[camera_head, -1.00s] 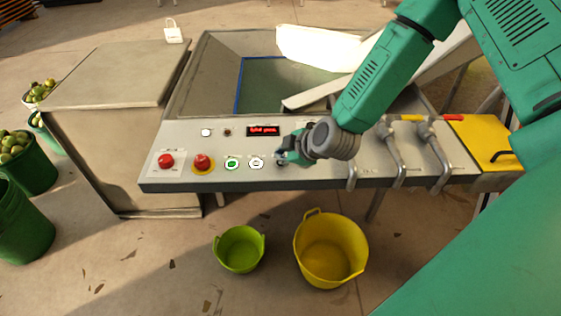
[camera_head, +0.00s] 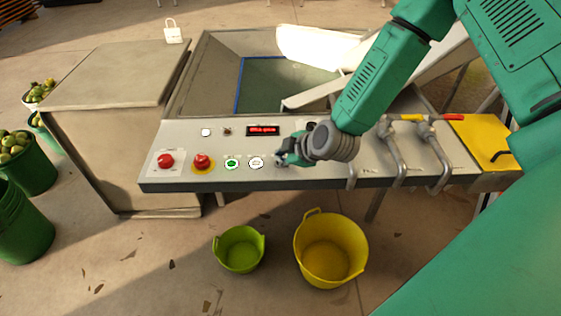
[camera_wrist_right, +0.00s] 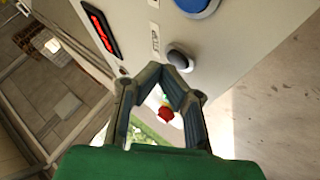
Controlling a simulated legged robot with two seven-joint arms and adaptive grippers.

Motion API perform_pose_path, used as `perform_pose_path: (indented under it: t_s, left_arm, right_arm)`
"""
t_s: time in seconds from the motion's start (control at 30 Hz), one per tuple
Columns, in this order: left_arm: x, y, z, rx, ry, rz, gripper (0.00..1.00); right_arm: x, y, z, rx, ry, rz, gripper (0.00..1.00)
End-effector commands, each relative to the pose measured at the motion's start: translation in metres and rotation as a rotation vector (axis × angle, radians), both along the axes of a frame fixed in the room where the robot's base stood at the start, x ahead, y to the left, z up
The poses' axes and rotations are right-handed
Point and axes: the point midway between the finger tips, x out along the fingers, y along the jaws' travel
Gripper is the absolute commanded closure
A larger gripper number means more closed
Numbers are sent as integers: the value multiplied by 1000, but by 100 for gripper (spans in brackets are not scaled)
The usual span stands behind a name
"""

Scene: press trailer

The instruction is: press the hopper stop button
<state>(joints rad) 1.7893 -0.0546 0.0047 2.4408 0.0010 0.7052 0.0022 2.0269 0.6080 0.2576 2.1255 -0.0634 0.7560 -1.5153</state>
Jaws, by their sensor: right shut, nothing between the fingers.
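The sloped control panel (camera_head: 225,178) carries a row of buttons in the head view: a red button (camera_head: 166,160), a red mushroom button on a yellow ring (camera_head: 202,161), a green button (camera_head: 232,164) and a white button (camera_head: 256,163). My right gripper (camera_head: 281,160) is shut and empty just right of the white button, low over the panel. In the right wrist view, a dark round button (camera_wrist_right: 180,59) lies just beyond the fingertips (camera_wrist_right: 166,72); contact cannot be told. A blue button (camera_wrist_right: 197,5) is above it. The labels are too small to read. My left gripper is out of view.
A red-lit display (camera_head: 263,130) sits on the panel's upper part. Bent metal pipes (camera_head: 395,155) with handles stand right of my gripper. A green bucket (camera_head: 239,250) and a yellow bucket (camera_head: 330,250) stand on the floor in front. The hopper (camera_head: 215,75) is behind.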

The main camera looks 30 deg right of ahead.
Motion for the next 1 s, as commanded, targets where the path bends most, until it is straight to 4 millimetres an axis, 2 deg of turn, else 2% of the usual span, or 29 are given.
perform_pose_path:
  t_s: [1.0]
  left_arm:
    - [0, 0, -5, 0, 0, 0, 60]
  right_arm:
    - [0, 0, -9, 0, -1, -1, 100]
